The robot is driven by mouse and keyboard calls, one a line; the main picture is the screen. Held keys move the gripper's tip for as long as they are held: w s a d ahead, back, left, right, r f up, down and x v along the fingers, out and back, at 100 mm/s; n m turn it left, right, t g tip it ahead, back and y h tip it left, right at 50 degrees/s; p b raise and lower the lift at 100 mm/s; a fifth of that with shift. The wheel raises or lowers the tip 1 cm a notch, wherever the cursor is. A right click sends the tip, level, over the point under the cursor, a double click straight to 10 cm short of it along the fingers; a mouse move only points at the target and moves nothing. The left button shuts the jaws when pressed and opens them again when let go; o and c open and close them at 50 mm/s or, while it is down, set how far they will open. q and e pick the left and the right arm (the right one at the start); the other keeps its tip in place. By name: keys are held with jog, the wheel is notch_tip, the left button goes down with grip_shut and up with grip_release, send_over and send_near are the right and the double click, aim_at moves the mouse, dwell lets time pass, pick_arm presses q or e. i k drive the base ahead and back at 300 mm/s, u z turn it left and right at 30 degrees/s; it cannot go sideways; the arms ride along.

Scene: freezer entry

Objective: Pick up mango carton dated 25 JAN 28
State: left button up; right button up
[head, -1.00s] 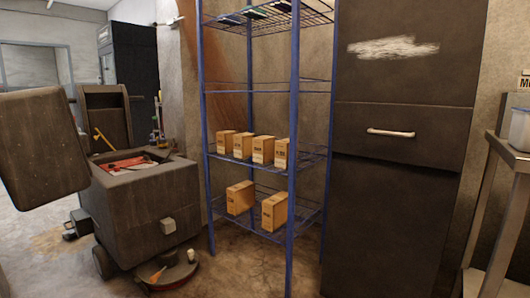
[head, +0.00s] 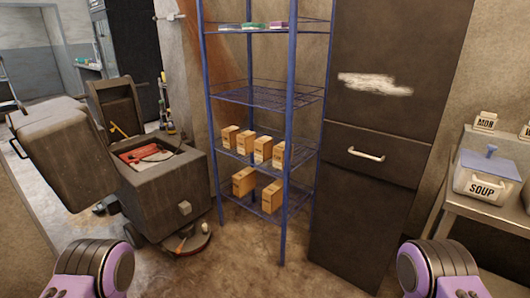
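Several tan cartons stand on the blue wire rack. A row on the third shelf runs from a left carton (head: 230,136), past a carton (head: 246,142) and another (head: 263,148), to a right carton (head: 278,154) partly behind the front post. Two more stand on the bottom shelf, one at left (head: 243,181) and one at right (head: 272,196). Their print is too small to read, so I cannot tell which is mango dated 25 JAN 28. Purple and black parts of my arms show at the lower left and lower right; neither gripper is in view.
The blue rack (head: 252,97) has small coloured packs (head: 252,25) on top and an empty second shelf. A dark cabinet (head: 372,200) stands right of it, a floor cleaning machine (head: 165,190) left. A side table holds a soup container (head: 487,178). Floor before the rack is clear.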

aim_at(263, 146)
jog(key=u, duration=0.8)
jog(key=i, duration=1.25)
jog(key=z, duration=0.7)
jog(key=i, duration=0.7)
jog(key=z, duration=0.75)
